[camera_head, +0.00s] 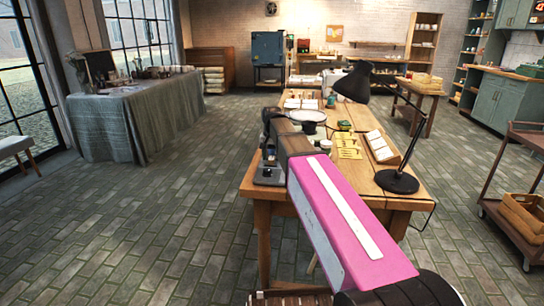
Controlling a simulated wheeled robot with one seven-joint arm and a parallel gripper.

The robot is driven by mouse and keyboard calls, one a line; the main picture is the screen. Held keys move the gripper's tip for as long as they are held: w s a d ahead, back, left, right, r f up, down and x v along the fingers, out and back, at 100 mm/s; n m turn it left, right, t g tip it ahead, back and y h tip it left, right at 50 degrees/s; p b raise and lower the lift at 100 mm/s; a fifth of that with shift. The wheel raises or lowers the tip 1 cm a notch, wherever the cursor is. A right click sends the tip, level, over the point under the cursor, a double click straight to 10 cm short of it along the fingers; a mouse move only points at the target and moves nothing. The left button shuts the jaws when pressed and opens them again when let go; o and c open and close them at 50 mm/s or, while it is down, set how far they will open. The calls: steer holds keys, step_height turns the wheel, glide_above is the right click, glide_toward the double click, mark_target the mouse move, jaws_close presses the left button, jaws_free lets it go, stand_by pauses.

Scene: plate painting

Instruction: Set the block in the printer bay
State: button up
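My arm, with a pink link and a brown section, reaches from the lower right over the wooden worktable (258,192). Its dark end appears to hang at the table's left edge, where my gripper (268,172) is small and dark. I cannot tell its fingers apart, or whether it holds anything. I cannot make out a block or a printer bay for certain; my arm hides part of the tabletop.
On the worktable are a round pale plate (307,115), yellow cards (348,148), a pale tray (382,147) and a black lamp (397,181). A cloth-covered table (110,125) stands left and a cart (520,205) right. The floor left of the worktable is clear.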

mark_target(272, 157)
steer(key=shift+r, duration=0.1)
step_height(272, 157, up, 12)
stand_by(0.8)
